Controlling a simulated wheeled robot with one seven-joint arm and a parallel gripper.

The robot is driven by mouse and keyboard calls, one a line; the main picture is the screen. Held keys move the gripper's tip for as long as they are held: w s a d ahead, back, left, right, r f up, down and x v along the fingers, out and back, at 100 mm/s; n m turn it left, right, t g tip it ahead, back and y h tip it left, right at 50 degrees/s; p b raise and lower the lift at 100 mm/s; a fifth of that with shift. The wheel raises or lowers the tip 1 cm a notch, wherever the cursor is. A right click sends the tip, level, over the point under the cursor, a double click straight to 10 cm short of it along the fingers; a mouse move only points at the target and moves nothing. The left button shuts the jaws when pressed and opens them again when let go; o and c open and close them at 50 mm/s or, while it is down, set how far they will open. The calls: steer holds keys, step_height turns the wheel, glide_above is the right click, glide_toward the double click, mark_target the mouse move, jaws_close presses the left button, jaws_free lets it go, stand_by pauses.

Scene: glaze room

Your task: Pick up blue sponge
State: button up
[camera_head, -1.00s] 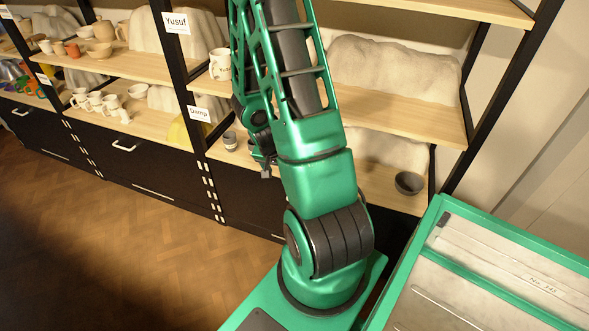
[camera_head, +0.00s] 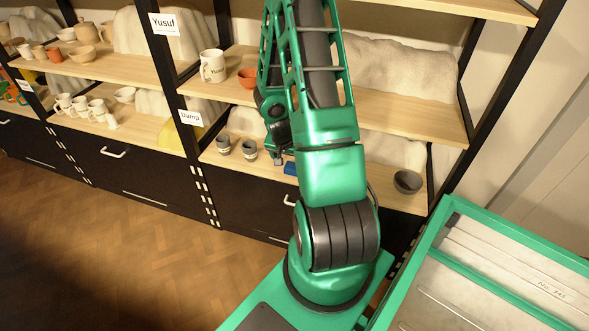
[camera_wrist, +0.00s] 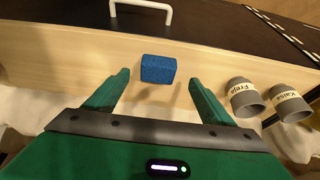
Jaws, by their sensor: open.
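A blue sponge (camera_wrist: 158,69) lies on the light wooden shelf in the wrist view, near the shelf's front edge. In the head view a small part of the sponge (camera_head: 290,168) shows beside my arm, on the lower shelf. My gripper (camera_wrist: 162,82) is open, with its two green fingers spread to either side below the sponge in the wrist view. The sponge appears just beyond the fingertips, and nothing is held. In the head view my gripper (camera_head: 278,158) is at the lower shelf, partly hidden by my arm.
Two grey cups labelled Freja (camera_wrist: 244,98) and Kaisa (camera_wrist: 290,103) stand right of the sponge in the wrist view. A dark bowl (camera_head: 407,182) sits on the lower shelf's right. A drawer handle (camera_wrist: 141,6) lies beyond the shelf edge. An upper shelf (camera_head: 400,112) runs above.

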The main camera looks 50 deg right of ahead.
steer(key=shift+d+f, duration=0.1)
steer(key=shift+d, duration=0.3)
steer(key=shift+x, duration=2.4)
steer(key=shift+d, duration=0.1)
steer(key=shift+c, duration=0.7)
steer(key=c, duration=1.1)
steer(key=shift+r, duration=0.85)
step_height(320, 180, up, 2)
steer(key=shift+r, duration=0.15)
steer(key=s+a+r, duration=0.3)
steer(key=a+r, duration=0.4)
steer(key=a, duration=0.4)
steer(key=shift+s, duration=0.2)
